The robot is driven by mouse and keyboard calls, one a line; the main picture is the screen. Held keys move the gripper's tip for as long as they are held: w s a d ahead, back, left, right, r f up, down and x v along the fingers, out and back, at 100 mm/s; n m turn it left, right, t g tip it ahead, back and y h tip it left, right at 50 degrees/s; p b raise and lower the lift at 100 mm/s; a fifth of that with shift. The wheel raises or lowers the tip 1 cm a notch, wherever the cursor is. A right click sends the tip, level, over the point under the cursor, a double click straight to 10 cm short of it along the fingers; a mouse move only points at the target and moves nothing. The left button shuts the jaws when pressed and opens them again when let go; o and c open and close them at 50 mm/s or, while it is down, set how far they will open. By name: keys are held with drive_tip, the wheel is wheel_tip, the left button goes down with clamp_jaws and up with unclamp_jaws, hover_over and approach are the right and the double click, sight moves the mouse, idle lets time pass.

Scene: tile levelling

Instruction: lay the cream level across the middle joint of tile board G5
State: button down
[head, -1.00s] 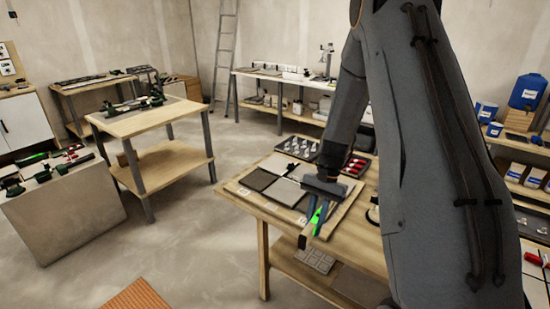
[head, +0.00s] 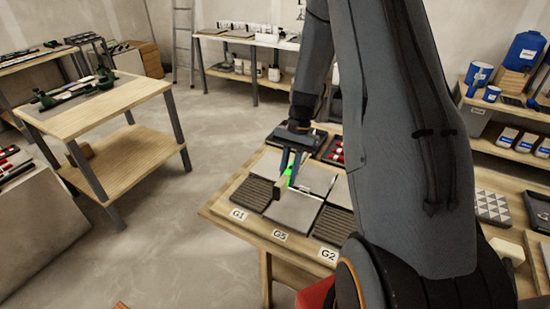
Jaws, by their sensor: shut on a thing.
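My gripper (head: 291,163) points down over the worktable, its blue-grey fingers shut on a narrow bar, which looks like the level (head: 281,187). The bar shows a bright green patch between the fingers and a dark brownish end towards me. I cannot make out a cream body. Tile board G5 is the middle one at the table's front, behind its label; its pale grey near tile (head: 293,210) shows. The bar is over the far left part of G5, near the tile edges. I cannot tell whether it touches. The gripper partly hides the middle joint.
Board G1 (head: 254,192) with a dark ribbed tile lies left, and board G2 (head: 333,226) lies right. A tray with red items (head: 334,150) stands behind. My arm covers the table's right side. A wooden table (head: 118,100) stands apart at left, with open floor between.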

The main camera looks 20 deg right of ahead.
sight(283, 201)
drive_tip(key=shift+w+f, duration=0.1)
drive_tip(key=shift+w, duration=0.45)
drive_tip(key=shift+f+b, duration=2.55)
drive_tip(key=shift+f, duration=1.15)
drive_tip(key=shift+f, duration=0.2)
drive_tip(key=c, duration=1.6)
unclamp_jaws()
drive_tip(key=shift+o, duration=0.2)
drive_tip(key=b+v, duration=0.2)
drive_tip(key=v, duration=0.5)
drive_tip(key=shift+r, duration=0.4)
drive_tip(key=s+a+r+n, duration=0.1)
drive_tip(key=a, duration=0.1)
drive_tip(key=s+a+r+n+h, duration=0.1)
drive_tip(key=s+a, duration=0.1)
drive_tip(key=s+a+r+n+t+h, duration=0.1)
drive_tip(key=a+n, duration=0.1)
drive_tip(key=shift+s+r, duration=0.25)
drive_tip(key=shift+r, duration=0.1)
drive_tip(key=s+a+r+n+t+h, duration=0.1)
drive_tip(key=s+a+r+n+t, duration=0.1)
drive_tip(key=s+a+n, duration=0.4)
drive_tip(key=s+a+t, duration=0.1)
drive_tip(key=s, duration=0.2)
drive_tip(key=shift+r+h, duration=0.3)
drive_tip(key=shift+r, duration=0.05)
